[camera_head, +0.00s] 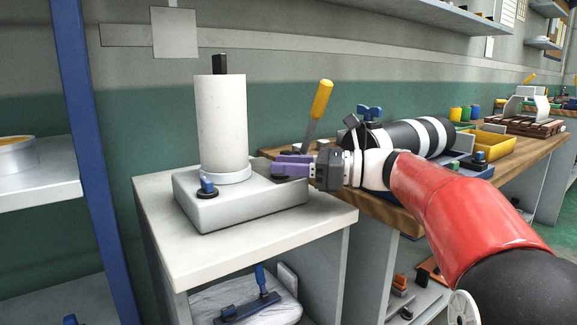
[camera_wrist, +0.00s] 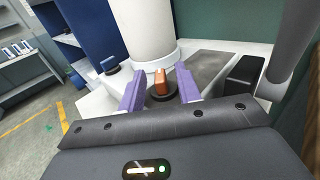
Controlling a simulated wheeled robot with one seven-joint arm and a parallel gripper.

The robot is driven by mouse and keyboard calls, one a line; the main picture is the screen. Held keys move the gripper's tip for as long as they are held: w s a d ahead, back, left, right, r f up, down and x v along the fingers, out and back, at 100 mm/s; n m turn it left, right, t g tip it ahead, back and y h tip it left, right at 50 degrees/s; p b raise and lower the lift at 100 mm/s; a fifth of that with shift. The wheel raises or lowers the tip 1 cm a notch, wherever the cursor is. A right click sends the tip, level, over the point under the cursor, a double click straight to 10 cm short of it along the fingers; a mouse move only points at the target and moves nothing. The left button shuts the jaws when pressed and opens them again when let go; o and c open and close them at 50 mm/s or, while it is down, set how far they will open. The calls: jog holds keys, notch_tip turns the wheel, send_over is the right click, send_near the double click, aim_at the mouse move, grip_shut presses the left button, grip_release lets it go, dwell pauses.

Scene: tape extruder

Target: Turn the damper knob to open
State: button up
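The tape extruder is a white box (camera_head: 245,207) with a tall white cylinder (camera_head: 220,120) on top. An orange-brown knob (camera_wrist: 161,80) on a round dark base stands on the box near the cylinder's foot. In the head view its handle is hidden by my gripper. A blue knob (camera_head: 207,186) on a dark base sits at the box's front left; it also shows in the wrist view (camera_wrist: 109,66). I cannot tell from labels which is the damper knob. My gripper (camera_head: 280,166) is open, its purple fingers (camera_wrist: 159,86) on either side of the orange-brown knob with gaps visible.
The box stands on a white cabinet (camera_head: 155,205), with a blue shelf post (camera_head: 90,140) to the left. A wooden bench (camera_head: 535,150) at right carries a yellow-handled tool (camera_head: 321,100), a black-and-white cylinder (camera_head: 400,137) and a yellow bin (camera_head: 490,143). The cabinet top's front is clear.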

grip_shut()
jog(key=shift+m+t, duration=0.3)
jog(key=shift+t, duration=0.2)
jog(key=m+t+h, duration=0.1)
jog(key=t, duration=0.1)
jog(key=m+t+h, duration=0.1)
jog(key=t, duration=0.1)
jog(key=m+t, duration=0.2)
jog(key=shift+s+a+h+b, duration=0.2)
jog(key=shift+s+h+b, duration=0.15)
jog(key=shift+s+h, duration=0.05)
jog(key=shift+s+a+m+t+h+b, duration=0.15)
jog(key=shift+m+t+h+b, duration=0.85)
jog(key=shift+m+t+h, duration=1.05)
jog(key=shift+t+h, duration=0.25)
jog(key=shift+h, duration=0.1)
grip_release()
